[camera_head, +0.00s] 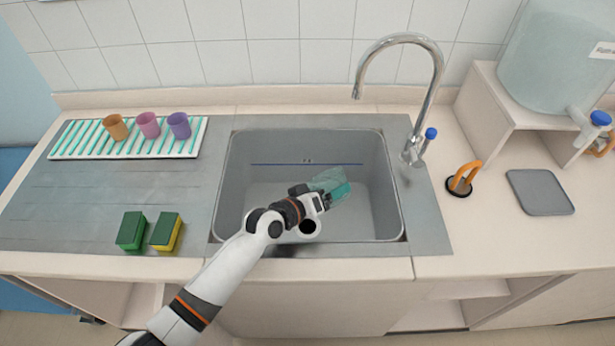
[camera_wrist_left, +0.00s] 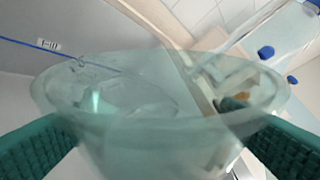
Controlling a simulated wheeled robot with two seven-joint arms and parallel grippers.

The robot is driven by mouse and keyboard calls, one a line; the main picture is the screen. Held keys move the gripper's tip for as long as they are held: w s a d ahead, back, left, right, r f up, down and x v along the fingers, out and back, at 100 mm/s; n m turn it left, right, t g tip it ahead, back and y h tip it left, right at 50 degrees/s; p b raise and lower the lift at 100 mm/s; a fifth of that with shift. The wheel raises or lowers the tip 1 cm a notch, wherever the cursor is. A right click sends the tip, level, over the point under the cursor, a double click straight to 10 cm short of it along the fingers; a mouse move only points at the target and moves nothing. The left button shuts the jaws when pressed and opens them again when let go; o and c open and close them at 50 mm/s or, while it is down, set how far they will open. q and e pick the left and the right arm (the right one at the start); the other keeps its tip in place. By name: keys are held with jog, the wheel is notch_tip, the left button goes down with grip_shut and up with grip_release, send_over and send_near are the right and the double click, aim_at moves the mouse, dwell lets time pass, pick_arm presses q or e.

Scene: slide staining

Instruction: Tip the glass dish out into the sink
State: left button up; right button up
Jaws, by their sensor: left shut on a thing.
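The glass dish (camera_head: 328,180) is clear and greenish, and it is held tilted over the sink. My left gripper (camera_head: 328,197) is shut on it, and my left arm reaches in from the lower left. The dish also fills the middle of the left wrist view (camera_wrist_left: 160,105), between two green finger pads. The grey sink (camera_head: 255,205) is a rectangular basin with a blue line along its back wall. I cannot make out any liquid in the dish or falling from it. My right gripper is not in view.
A chrome tap (camera_head: 432,85) arches at the sink's back right. Orange, pink and purple cups stand on a striped rack (camera_head: 70,145) at left. Two sponges (camera_head: 132,230) lie left of the sink. A grey mat (camera_head: 540,192) and a water dispenser (camera_head: 555,60) are at right.

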aim_at(319, 178)
pick_arm(q)
jog(key=shift+r, duration=0.2)
jog(key=shift+w+a+r+n+g+h, duration=0.25)
jog(key=shift+r+n, duration=0.2)
jog(key=shift+n, duration=0.35)
jog(key=shift+r+n+g+h, duration=0.25)
jog(key=shift+n, duration=0.05)
jog(key=shift+w+a+r+n+g+h, duration=0.3)
jog(key=shift+r+n, duration=0.2)
jog(key=shift+n, duration=0.3)
dwell(1.1)
jog(key=shift+w+a+r+n, duration=0.15)
jog(key=shift+w+a+n, duration=0.2)
jog(key=shift+w+n, duration=0.1)
jog(key=shift+w+a+r+h, duration=0.15)
jog(key=shift+w+a+h, duration=0.05)
jog(key=shift+w+h, duration=0.1)
jog(key=shift+w+a+r+n+g, duration=0.1)
jog(key=shift+r+n+g, duration=0.1)
jog(key=shift+n+g, duration=0.35)
jog(key=shift+r+h+b, duration=0.1)
jog(key=shift+h+b, duration=0.2)
jog(key=shift+b, duration=0.05)
